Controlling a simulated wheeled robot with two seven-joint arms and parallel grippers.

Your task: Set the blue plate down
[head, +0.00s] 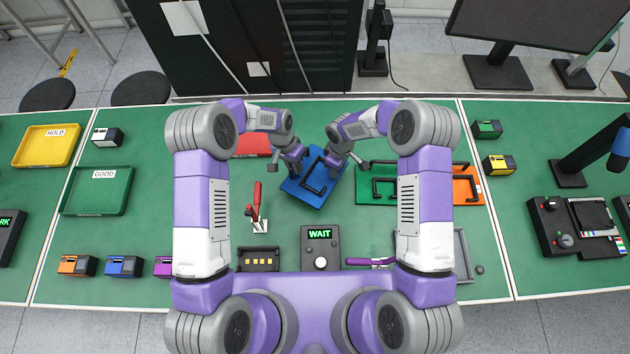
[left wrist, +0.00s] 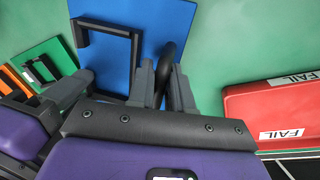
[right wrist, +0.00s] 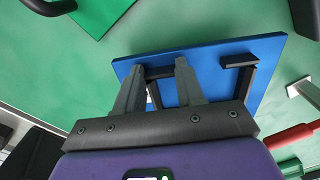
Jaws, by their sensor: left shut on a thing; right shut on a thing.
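The blue plate (head: 296,191) has black handle bars and a black U-shaped frame on its face. It is at the middle of the green table, turned at an angle to the table edges. My left gripper (head: 300,163) is at its far left side, shut on it by a black handle; the plate also shows in the left wrist view (left wrist: 117,62). My right gripper (head: 341,162) is at its far right side, shut on it; the plate lies beyond the fingers in the right wrist view (right wrist: 222,85). I cannot tell whether its underside touches the table.
A green plate (head: 378,196) and an orange plate (head: 466,190) lie to the right. A red-handled clamp (head: 258,207) stands left of the blue plate, and a red FAIL tray (head: 252,147) behind it. A WAIT box (head: 320,250) is in front.

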